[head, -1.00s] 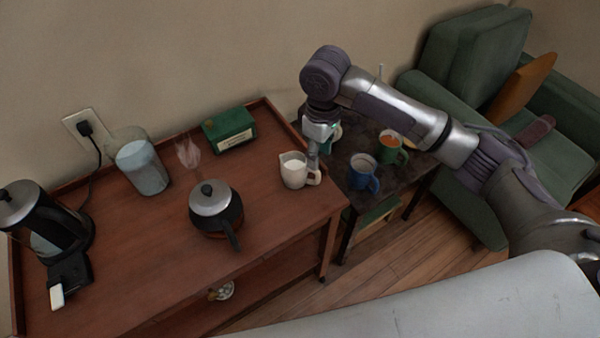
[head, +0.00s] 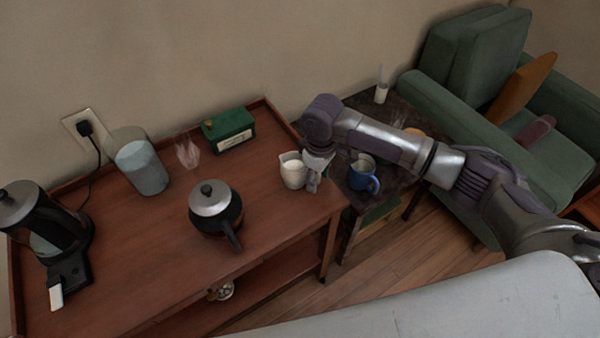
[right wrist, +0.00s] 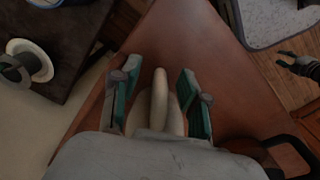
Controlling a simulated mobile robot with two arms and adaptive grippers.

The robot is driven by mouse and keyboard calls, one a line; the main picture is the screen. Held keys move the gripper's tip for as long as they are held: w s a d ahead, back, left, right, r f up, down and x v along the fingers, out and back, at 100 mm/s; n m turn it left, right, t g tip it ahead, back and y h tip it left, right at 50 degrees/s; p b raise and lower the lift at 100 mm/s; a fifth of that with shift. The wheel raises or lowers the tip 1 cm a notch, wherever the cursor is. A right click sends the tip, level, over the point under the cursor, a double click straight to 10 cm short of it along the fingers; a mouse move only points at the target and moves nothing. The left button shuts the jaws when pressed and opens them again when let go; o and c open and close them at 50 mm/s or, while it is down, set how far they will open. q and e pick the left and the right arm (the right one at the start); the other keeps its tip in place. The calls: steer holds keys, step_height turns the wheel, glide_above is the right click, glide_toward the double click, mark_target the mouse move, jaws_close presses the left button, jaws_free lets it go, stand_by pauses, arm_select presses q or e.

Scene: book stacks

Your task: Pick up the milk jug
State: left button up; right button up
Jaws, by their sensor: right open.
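The milk jug (head: 293,171) is a small cream-white jug with white milk inside, upright near the right end of the wooden cabinet top in the head view. My right gripper (head: 313,187) is lowered at the jug's right side, where the handle is, and partly hides it. In the right wrist view the jug's pale handle (right wrist: 159,98) stands between the two open green-padded fingers of my right gripper (right wrist: 158,103). The fingers are on either side of the handle, with a visible gap each side. The jug's body is mostly hidden there.
A black kettle with a silver lid (head: 213,210) stands left of the jug. A blue mug (head: 362,177) sits on the dark side table (head: 393,115) at right.

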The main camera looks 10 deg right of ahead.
steer(key=shift+c, duration=0.3)
jaws_close()
steer(key=shift+r, duration=0.15)
